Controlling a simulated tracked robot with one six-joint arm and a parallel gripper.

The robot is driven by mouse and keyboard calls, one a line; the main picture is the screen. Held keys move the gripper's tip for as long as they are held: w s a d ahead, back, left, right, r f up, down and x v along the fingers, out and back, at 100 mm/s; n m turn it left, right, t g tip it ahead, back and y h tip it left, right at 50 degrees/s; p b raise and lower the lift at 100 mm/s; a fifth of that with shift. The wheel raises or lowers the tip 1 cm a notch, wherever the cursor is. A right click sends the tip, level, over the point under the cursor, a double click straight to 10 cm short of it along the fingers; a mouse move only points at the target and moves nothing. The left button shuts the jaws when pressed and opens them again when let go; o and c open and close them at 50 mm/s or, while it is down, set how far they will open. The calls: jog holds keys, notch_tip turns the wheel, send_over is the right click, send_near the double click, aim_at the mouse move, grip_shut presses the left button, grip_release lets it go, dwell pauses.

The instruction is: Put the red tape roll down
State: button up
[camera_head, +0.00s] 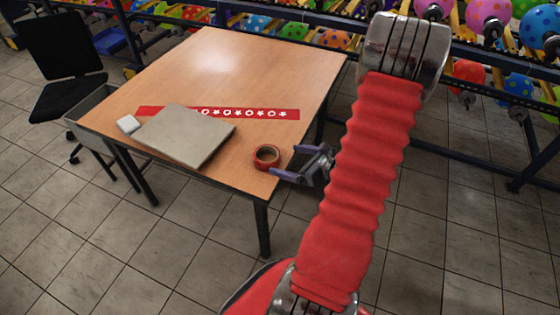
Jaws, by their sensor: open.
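The red tape roll (266,158) lies on the wooden table (262,72) near its front right corner, with its dark hole facing up. My gripper (283,163) is at the table's right edge, just right of the roll. Its purple-grey fingers point left toward the roll and are open. Whether a fingertip touches the roll is too small to tell.
A closed grey laptop (187,135) lies left of the roll, with a small white object (128,124) beside it. A red strip with white shapes (250,113) lies behind. A black chair (62,62) stands at left. Racks of balloons (490,16) line the back. The table's far part is clear.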

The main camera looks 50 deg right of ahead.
jog(key=shift+s+r, duration=0.3)
jog(key=shift+s, duration=0.3)
jog(key=shift+w, duration=0.1)
dwell(0.3)
jog(key=w+a+r+n+g+y, duration=0.1)
jog(key=a+r+n+g+y, duration=0.1)
jog(key=a+r+n, duration=0.35)
jog(key=w+a+r+n+g+y, duration=0.25)
jog(key=a+n, duration=0.35)
jog(key=a, duration=0.4)
jog(key=a+r+n+g+y, duration=0.1)
jog(key=a+r+n+g, duration=0.1)
jog(key=a+r+n, duration=0.45)
jog(key=s+a+r+n+h, duration=0.6)
jog(key=s+a+r+n, duration=0.3)
jog(key=n, duration=0.8)
notch_tip(320, 180, up, 3)
jog(key=shift+a+f+g+h, duration=0.15)
jog(key=shift+a+g+h, duration=0.2)
jog(key=shift+a, duration=0.9)
